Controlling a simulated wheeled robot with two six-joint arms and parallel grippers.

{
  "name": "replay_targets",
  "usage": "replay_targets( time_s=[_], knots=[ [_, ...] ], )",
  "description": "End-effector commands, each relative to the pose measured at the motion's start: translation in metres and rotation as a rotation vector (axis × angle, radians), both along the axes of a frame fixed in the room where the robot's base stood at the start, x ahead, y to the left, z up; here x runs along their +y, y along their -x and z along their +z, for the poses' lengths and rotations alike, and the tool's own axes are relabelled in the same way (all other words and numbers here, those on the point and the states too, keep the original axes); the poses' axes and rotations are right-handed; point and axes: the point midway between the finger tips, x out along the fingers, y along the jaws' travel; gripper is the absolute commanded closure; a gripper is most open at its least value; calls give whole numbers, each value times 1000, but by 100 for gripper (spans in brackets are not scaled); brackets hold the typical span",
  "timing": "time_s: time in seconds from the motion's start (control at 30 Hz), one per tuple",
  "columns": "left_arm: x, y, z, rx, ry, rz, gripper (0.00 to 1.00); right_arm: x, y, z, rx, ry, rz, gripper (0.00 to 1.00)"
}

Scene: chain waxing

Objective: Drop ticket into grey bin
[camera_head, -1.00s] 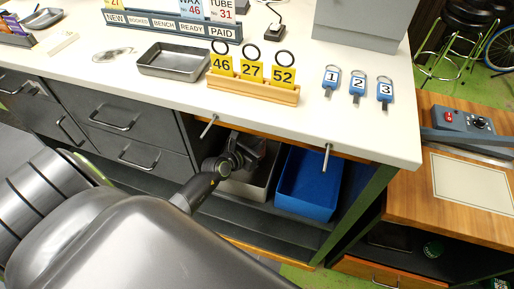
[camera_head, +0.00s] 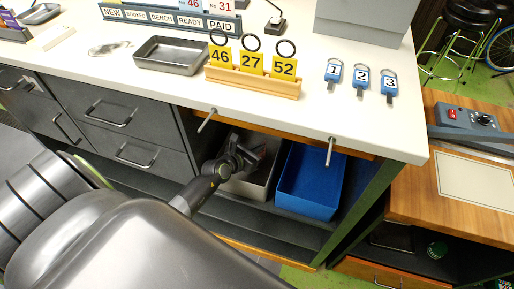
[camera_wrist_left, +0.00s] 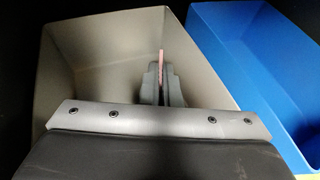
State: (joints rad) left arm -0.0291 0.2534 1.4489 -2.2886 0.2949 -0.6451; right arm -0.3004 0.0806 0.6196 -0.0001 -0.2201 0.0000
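The grey bin (camera_head: 262,182) stands on the shelf under the counter, left of the blue bin (camera_head: 310,180). My left gripper (camera_head: 250,155) is at the grey bin's opening, below the counter edge. In the left wrist view its fingers (camera_wrist_left: 162,82) are close together over the inside of the grey bin (camera_wrist_left: 95,50). A thin pinkish strip, the ticket seen edge-on (camera_wrist_left: 161,58), stands up between the fingertips. The bin's near part is hidden by my gripper body. My right gripper is not in view.
The blue bin also shows in the left wrist view (camera_wrist_left: 235,50), right beside the grey one. The counter (camera_head: 130,80) overhangs the shelf, with metal handles (camera_head: 331,151) on its front.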

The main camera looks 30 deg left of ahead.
Motion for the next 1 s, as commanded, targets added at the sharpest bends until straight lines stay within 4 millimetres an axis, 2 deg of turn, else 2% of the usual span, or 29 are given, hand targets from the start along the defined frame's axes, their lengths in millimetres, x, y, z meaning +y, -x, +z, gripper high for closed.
replay_targets(
  time_s=[0.03,0.2,0.47,0.67,1.0],
  knots=[
    [0,0,1,-1,0,0,96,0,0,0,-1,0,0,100],
    [0,0,1,-1,0,0,76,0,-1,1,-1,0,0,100],
    [0,0,1,-1,0,0,76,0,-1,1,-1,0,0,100],
    [0,0,17,-2,0,0,76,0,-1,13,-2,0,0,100],
    [10,67,40,2,-2,0,76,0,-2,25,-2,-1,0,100]
  ],
)
